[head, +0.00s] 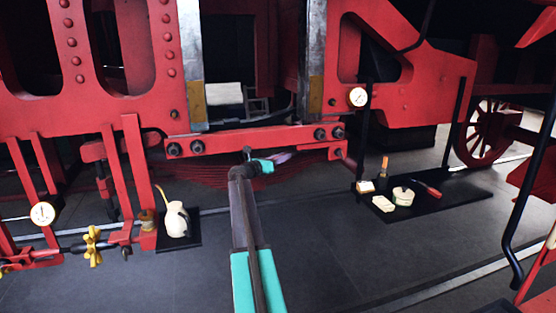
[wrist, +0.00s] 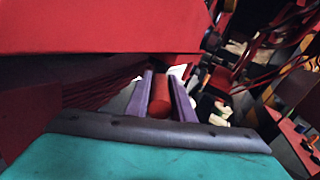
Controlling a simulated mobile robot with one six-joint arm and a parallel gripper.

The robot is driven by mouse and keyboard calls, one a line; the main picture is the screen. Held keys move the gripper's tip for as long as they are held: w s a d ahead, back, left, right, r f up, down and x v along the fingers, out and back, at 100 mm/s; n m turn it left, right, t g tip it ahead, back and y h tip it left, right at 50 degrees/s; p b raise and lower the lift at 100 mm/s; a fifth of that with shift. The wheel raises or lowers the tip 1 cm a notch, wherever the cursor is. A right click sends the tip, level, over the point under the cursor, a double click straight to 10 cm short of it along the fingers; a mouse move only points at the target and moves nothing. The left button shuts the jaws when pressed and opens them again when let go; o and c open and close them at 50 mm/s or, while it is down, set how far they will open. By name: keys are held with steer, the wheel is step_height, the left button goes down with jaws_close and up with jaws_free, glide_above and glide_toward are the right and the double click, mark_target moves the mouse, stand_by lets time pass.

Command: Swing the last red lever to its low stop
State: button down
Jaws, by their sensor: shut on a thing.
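My gripper (head: 283,157) is at the end of my arm in the middle of the head view, just under the red crossbeam of the frame. In the wrist view its two purple-grey fingers (wrist: 166,98) are closed around a red bar with a rounded end. I take this bar to be the red lever (wrist: 160,106); it lies between the fingers, and its far part is hard to make out. In the head view the held part is too small and hidden to tell apart. The lever's stop cannot be made out.
The red crossbeam (head: 250,140) is close above my gripper. A black mat (head: 450,198) at right holds a pale pot (head: 403,196) and a red-handled tool (head: 427,188). A cream jug (head: 177,220) stands at left near a gauge (head: 42,214). The front floor is mostly clear.

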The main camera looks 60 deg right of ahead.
steer(key=shift+w+r, duration=0.25)
steer(key=c, duration=1.6)
jaws_free()
steer(key=shift+w, duration=0.1)
steer(key=shift+o, duration=0.2)
steer(key=shift+f, duration=0.2)
steer(key=shift+a+f, duration=0.1)
steer(key=shift+a, duration=0.6)
steer(key=w+a+b, duration=0.2)
steer(key=a+b, duration=0.1)
steer(key=a, duration=0.9)
